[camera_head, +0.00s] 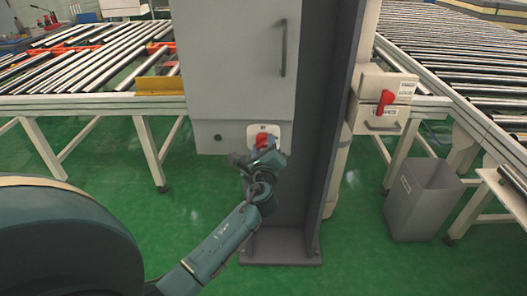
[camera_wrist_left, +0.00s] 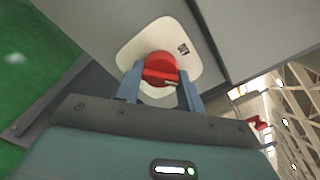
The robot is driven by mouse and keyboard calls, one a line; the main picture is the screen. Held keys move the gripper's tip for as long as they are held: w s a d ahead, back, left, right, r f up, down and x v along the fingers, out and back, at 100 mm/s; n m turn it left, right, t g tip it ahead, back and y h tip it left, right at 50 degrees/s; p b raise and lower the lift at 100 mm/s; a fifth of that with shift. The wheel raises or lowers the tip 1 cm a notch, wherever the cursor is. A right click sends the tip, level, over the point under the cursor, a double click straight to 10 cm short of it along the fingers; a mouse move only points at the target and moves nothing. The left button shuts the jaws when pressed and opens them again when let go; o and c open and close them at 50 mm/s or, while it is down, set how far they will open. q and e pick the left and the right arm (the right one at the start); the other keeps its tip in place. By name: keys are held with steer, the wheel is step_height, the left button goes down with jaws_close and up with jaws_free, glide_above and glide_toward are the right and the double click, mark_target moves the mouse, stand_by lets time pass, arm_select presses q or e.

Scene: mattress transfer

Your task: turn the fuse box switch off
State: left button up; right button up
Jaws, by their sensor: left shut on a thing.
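The fuse box (camera_head: 230,60) is a tall grey cabinet mounted on a dark grey column. Its red rotary switch (camera_head: 262,140) sits on a white plate near the cabinet's lower right corner, partly hidden by my left gripper (camera_head: 258,155). In the left wrist view the red switch (camera_wrist_left: 160,70) stands on a white rounded plate (camera_wrist_left: 136,45), and my left gripper (camera_wrist_left: 160,90) has its two fingers on either side of the switch's handle, shut on it. My right gripper is not in view.
A second box (camera_head: 385,90) with a red switch (camera_head: 385,100) stands to the right of the column (camera_head: 317,130). A grey bin (camera_head: 422,200) stands on the green floor at right. Roller conveyors (camera_head: 95,55) lie on both sides.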

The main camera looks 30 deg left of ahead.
arm_select(q)
steer(key=n+b, duration=0.4)
steer(key=n, duration=0.3)
steer(key=shift+d+n, duration=0.1)
steer(key=shift+n, duration=0.9)
steer(key=shift+n+b, duration=0.35)
steer(key=shift+n, duration=0.05)
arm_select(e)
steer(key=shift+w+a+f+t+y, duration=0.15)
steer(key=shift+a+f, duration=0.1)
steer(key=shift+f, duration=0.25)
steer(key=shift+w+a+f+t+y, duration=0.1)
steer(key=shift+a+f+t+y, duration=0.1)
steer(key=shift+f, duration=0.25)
arm_select(q)
steer(key=shift+r, duration=0.1)
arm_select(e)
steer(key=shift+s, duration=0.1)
arm_select(q)
steer(key=o, duration=1)
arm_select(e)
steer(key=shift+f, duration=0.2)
